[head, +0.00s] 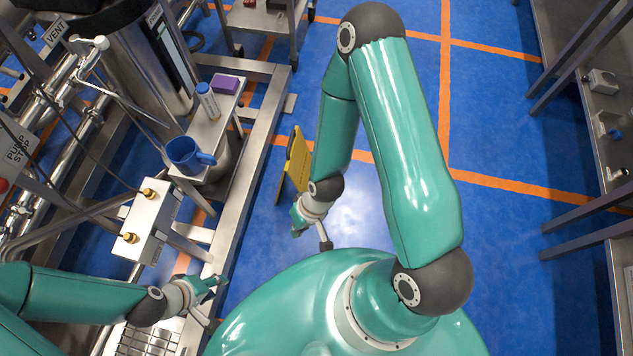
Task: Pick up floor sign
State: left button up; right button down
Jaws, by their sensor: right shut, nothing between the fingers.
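The yellow floor sign (297,163) stands on the blue floor beside the steel skid frame, near the middle of the head view. It is seen steeply from above, with a dark patch near its upper left edge. My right gripper (309,227) is just below the sign in the picture, shut and empty. I cannot tell the exact gap between it and the sign. My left gripper (212,298) is at the lower left beside the skid, away from the sign. Its fingers are too small and angled to tell whether they are open.
The skid frame (262,110) runs close along the sign's left side. A steel rack (565,85) stands at right. Floor between is clear.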

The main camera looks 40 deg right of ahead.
aim_at(298, 166)
jog(key=u, duration=0.3)
jog(key=i, duration=0.15)
jog(key=z, duration=0.85)
jog(key=k, duration=0.95)
jog(key=z, duration=0.2)
jog(key=i, duration=0.95)
jog(key=u, duration=0.2)
jog(key=k, duration=0.95)
jog(key=z, duration=0.15)
jog(key=i, duration=0.55)
